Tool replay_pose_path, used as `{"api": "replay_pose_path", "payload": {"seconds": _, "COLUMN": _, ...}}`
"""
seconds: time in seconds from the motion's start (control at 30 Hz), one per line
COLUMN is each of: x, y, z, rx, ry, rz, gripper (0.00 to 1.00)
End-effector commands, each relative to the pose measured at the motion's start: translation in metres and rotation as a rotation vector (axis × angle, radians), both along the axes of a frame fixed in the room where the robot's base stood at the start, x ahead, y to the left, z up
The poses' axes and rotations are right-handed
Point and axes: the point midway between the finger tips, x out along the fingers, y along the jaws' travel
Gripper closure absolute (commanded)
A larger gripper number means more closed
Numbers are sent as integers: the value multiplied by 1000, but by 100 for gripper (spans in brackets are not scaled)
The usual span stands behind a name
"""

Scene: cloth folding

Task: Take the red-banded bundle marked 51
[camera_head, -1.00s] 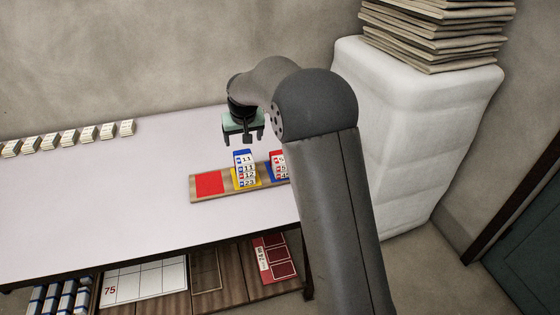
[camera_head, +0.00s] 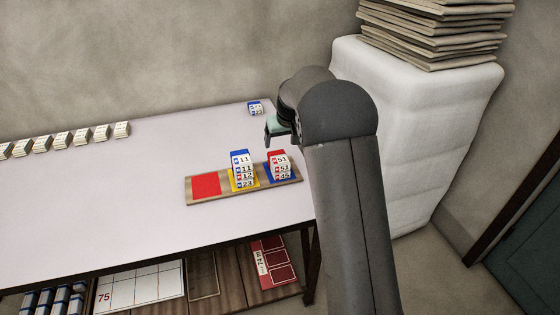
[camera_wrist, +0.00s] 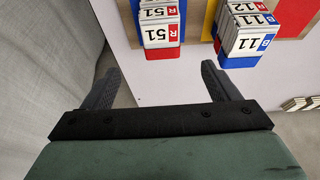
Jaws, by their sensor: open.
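The red-banded bundle marked 51 (camera_head: 279,160) stands in a stack on the blue square of a wooden strip, above a bundle that seems to read 45. In the wrist view the red-banded 51 bundle (camera_wrist: 161,30) is at the top centre, just beyond my fingertips. My gripper (camera_wrist: 160,82) is open with nothing between its fingers. In the head view my gripper (camera_head: 275,138) is above and behind the stack, partly hidden by my arm.
A blue-banded stack marked 11 (camera_head: 242,168) stands to the left on yellow; its top also shows in the wrist view (camera_wrist: 247,32). The red square (camera_head: 206,185) is empty. Pale bundles (camera_head: 82,137) line the far edge.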

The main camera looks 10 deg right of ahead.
Motion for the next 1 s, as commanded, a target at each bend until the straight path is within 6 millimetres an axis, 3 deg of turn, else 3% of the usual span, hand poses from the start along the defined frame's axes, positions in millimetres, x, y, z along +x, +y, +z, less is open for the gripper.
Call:
{"api": "replay_pose_path", "payload": {"seconds": 0.2, "x": 15, "y": 2, "z": -38, "rx": 0, "ry": 2, "rz": -1, "gripper": 18}}
{"api": "replay_pose_path", "payload": {"seconds": 0.47, "x": 22, "y": 3, "z": -56, "rx": 1, "ry": 2, "rz": -1, "gripper": 18}}
{"api": "replay_pose_path", "payload": {"seconds": 0.7, "x": 32, "y": 6, "z": -89, "rx": 1, "ry": 1, "rz": -2, "gripper": 18}}
{"api": "replay_pose_path", "payload": {"seconds": 1.0, "x": 36, "y": 7, "z": -99, "rx": 0, "ry": 0, "rz": -1, "gripper": 18}}
